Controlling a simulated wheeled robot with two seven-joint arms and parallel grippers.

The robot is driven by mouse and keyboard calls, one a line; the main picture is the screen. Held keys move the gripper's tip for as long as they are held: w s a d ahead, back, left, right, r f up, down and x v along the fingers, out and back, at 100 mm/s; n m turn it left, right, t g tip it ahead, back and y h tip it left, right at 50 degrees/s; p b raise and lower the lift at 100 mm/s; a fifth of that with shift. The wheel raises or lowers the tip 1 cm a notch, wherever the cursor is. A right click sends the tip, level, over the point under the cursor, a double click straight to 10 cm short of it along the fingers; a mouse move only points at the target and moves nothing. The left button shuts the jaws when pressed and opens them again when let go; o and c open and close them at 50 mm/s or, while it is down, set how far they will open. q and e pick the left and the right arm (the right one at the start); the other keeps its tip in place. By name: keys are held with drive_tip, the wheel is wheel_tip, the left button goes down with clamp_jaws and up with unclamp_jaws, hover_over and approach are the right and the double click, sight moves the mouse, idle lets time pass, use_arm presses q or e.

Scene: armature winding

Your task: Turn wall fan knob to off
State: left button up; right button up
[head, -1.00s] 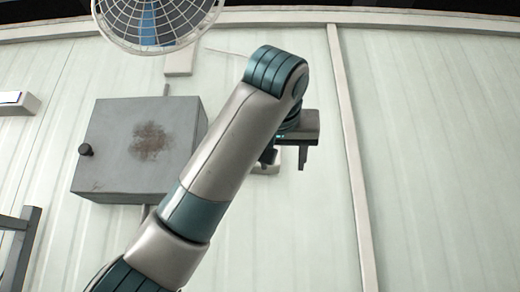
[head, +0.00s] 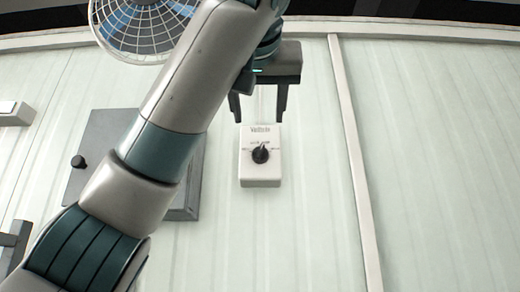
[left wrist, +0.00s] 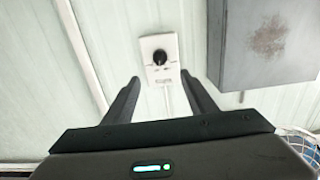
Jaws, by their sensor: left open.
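The fan control is a white box (head: 260,178) on the wall with a black round knob (head: 261,154) and small printed marks around it. The knob's pointer looks roughly upward; the marks are too small to read. My left gripper (head: 258,117) is open and empty just above the box in the head view, its two fingers apart. In the left wrist view the box (left wrist: 151,76) and its knob (left wrist: 160,57) show beyond and between the open fingertips (left wrist: 160,80), with no contact visible. The wall fan (head: 135,28) is at the upper left, partly behind my arm. My right gripper is out of view.
A grey metal cabinet (head: 101,142) with a rust patch (left wrist: 270,36) is on the wall left of the control box, partly hidden by my arm. A vertical wall trim (head: 352,150) runs to the right. The wall between is clear.

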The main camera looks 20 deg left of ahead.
sight(260, 152)
use_arm(q)
drive_tip(key=p+x, duration=1)
drive_tip(key=x, duration=0.5)
drive_tip(key=shift+w+a+r, duration=0.1)
drive_tip(key=shift+w, duration=0.1)
drive_tip(key=shift+p+x, duration=0.5)
drive_tip(key=shift+x, duration=0.3)
drive_tip(key=shift+f, duration=0.25)
drive_tip(key=shift+c, duration=0.4)
drive_tip(key=c, duration=1)
